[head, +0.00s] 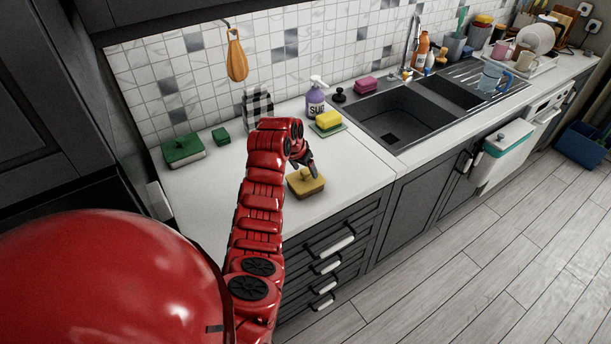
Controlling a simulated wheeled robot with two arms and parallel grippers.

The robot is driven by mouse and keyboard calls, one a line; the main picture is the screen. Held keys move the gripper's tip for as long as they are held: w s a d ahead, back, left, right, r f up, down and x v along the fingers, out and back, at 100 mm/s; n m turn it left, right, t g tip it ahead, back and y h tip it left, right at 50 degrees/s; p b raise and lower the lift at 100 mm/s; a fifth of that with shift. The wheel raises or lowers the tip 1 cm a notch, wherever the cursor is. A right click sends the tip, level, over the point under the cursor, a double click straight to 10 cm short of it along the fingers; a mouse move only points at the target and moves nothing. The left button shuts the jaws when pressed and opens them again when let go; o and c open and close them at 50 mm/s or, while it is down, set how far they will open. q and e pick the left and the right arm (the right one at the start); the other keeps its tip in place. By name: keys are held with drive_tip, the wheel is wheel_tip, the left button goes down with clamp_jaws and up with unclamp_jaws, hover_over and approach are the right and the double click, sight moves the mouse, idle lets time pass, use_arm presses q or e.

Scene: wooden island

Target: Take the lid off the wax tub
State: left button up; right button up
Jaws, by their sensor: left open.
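A low mustard-yellow tub with a knobbed lid (306,186) sits on the white counter near its front edge; I take it to be the wax tub. Its lid appears to be on. My left gripper (309,166) is open and empty, just above and behind the tub's knob as seen here. I cannot tell whether the fingers touch the knob. My red left arm rises from below, left of the tub. My right gripper is not in view.
A purple soap bottle (315,100) and a yellow sponge (328,119) stand behind the tub. The sink (400,116) lies to the right. The counter's left front is clear.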

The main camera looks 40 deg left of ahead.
use_arm(q)
drive_tip(key=shift+x, duration=1.05)
drive_tip(key=shift+c, duration=0.3)
clamp_jaws()
